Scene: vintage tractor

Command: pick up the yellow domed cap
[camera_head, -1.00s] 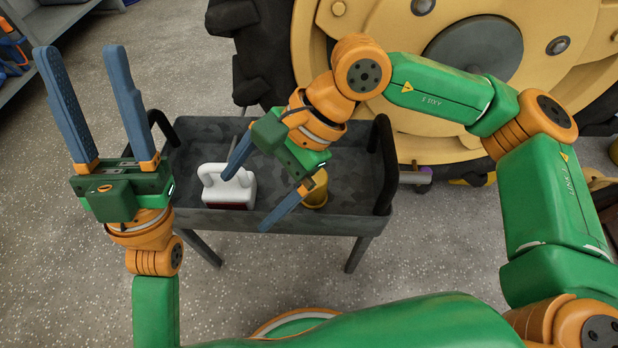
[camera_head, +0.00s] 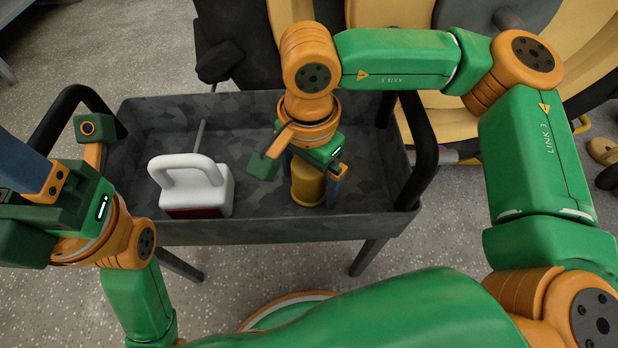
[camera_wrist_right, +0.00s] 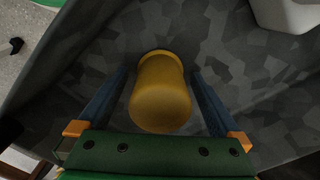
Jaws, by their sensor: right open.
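The yellow domed cap (camera_head: 308,184) stands in the right part of a dark grey tray cart (camera_head: 270,232). My right gripper (camera_head: 312,172) is open and comes down over the cap from above, partly hiding it. In the right wrist view the cap (camera_wrist_right: 160,95) sits between the two blue fingers of the right gripper (camera_wrist_right: 160,76), with a visible gap on each side. My left gripper (camera_head: 62,158) is at the left edge, its finger mounts apart and its fingertips out of frame.
A white jug-like container (camera_head: 195,182) with a handle and dark red lower part stands in the tray left of the cap. The tray has black handles (camera_head: 418,150) at its ends. A large yellow wheel (camera_head: 400,14) stands behind the cart.

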